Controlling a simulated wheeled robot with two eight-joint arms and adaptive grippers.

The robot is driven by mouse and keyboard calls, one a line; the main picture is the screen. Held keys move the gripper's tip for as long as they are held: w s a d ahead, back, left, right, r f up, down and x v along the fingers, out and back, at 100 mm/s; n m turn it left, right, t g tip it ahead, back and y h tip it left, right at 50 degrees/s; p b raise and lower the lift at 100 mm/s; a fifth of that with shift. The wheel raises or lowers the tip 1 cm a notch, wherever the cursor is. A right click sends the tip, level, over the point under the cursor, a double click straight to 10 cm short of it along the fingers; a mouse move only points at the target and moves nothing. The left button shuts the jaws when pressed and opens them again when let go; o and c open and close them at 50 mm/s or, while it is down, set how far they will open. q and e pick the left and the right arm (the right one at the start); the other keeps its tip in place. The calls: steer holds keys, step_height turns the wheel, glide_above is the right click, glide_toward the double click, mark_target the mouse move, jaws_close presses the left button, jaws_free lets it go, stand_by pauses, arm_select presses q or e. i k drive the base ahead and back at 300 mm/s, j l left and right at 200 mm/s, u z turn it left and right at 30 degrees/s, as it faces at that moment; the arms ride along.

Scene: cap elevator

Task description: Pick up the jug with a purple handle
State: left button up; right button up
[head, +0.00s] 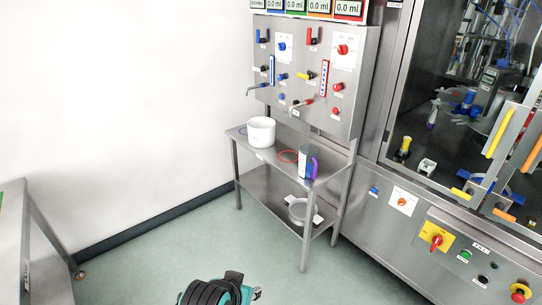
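A white pot (261,131) stands left of the jug, with a red ring (288,156) between them. A tap panel (310,75) rises behind. A metal ring-shaped part (298,211) sits on the lower shelf. A steel cabinet (395,215) stands right. Green floor (180,255) lies clear in front.

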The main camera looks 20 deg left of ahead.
mark_target(310, 164)
steer(key=i+j+u, duration=0.1)
steer(key=u, duration=0.3)
steer(key=i+u, duration=0.55)
steer(key=u, duration=0.2)
steer(key=i+j+z, duration=0.1)
steer(key=i, duration=0.3)
steer(key=i+j+z, duration=0.15)
steer(key=i, duration=0.25)
steer(key=i+j+z, duration=0.25)
steer(key=z, duration=0.15)
steer(key=i+j+z, duration=0.6)
steer(key=j+z, duration=0.2)
steer(key=i+j+z, duration=0.2)
steer(key=j+z, duration=0.2)
steer(key=j, duration=0.15)
